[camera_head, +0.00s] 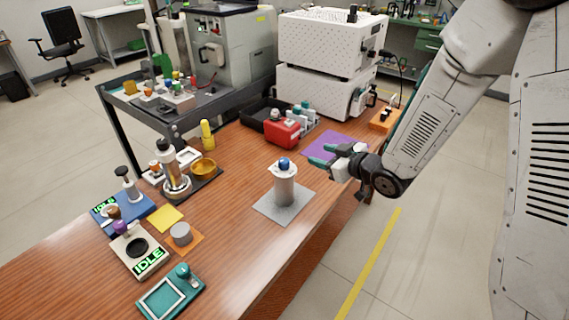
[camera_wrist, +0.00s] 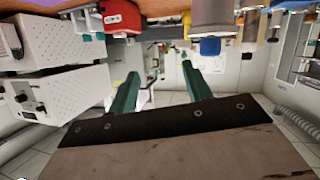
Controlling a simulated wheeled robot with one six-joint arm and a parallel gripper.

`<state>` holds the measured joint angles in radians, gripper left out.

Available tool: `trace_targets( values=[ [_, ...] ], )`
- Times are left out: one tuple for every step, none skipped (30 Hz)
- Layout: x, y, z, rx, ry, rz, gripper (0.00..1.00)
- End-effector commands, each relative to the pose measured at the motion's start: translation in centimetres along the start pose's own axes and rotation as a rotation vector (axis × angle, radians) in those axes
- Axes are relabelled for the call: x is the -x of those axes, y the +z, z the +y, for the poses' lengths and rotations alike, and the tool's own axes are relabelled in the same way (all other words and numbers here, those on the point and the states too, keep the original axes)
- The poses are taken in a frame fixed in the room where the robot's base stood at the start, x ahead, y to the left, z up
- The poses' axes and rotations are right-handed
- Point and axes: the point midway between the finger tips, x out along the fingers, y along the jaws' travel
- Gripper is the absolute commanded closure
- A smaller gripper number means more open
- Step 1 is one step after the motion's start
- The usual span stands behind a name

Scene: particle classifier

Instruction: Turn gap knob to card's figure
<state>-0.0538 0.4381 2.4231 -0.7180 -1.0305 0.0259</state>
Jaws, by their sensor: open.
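My gripper (camera_head: 321,155) is open and empty over the right part of the wooden table, its teal fingers pointing left. Its fingers (camera_wrist: 159,69) also show apart in the wrist view. A blue knob (camera_head: 284,164) tops an upright grey cylinder (camera_head: 286,187) on a grey mat, left of and below my gripper in the head view. The blue knob (camera_wrist: 210,46) appears upside down in the wrist view, right of the fingers and apart from them. I cannot tell for certain which knob is the gap knob. No readable figure on a card shows; a yellow square (camera_head: 165,219) lies plain.
Devices with IDLE displays (camera_head: 150,262) and a teal tray (camera_head: 170,295) stand front left. A brass bowl (camera_head: 203,168) and yellow bottle (camera_head: 207,134) stand behind. A red box (camera_head: 282,131) and white machines (camera_head: 330,45) are at the back. The table right of the teal tray is clear.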

Motion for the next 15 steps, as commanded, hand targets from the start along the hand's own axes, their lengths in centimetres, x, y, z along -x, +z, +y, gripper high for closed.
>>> trace_targets(
  values=[
    [-0.8, 1.1, -1.5, -0.020, -0.051, 0.055, 0.51],
    [-1.0, 1.3, -2.3, -0.031, -0.079, 0.094, 0.51],
    [-1.2, 1.5, -3.2, -0.046, -0.111, 0.143, 0.51],
    [-1.3, 1.7, -3.8, -0.058, -0.132, 0.175, 0.51],
    [-1.3, 1.8, -4.4, -0.069, -0.152, 0.206, 0.51],
    [-1.3, 1.9, -5.0, -0.083, -0.172, 0.241, 0.51],
    [-1.3, 2.0, -5.4, -0.092, -0.186, 0.264, 0.51],
    [-1.3, 2.0, -5.7, -0.101, -0.197, 0.283, 0.51],
    [-1.2, 2.1, -6.0, -0.110, -0.208, 0.304, 0.51],
    [-1.2, 2.1, -6.2, -0.115, -0.215, 0.316, 0.51],
    [-1.2, 2.1, -6.4, -0.119, -0.220, 0.326, 0.51],
    [-1.3, 2.0, -6.5, -0.122, -0.225, 0.334, 0.51],
    [-1.5, 1.9, -6.7, -0.124, -0.228, 0.339, 0.51],
    [-1.8, 1.8, -6.7, -0.124, -0.229, 0.341, 0.51],
    [-2.2, 1.6, -6.8, -0.124, -0.229, 0.342, 0.51]
  ],
)
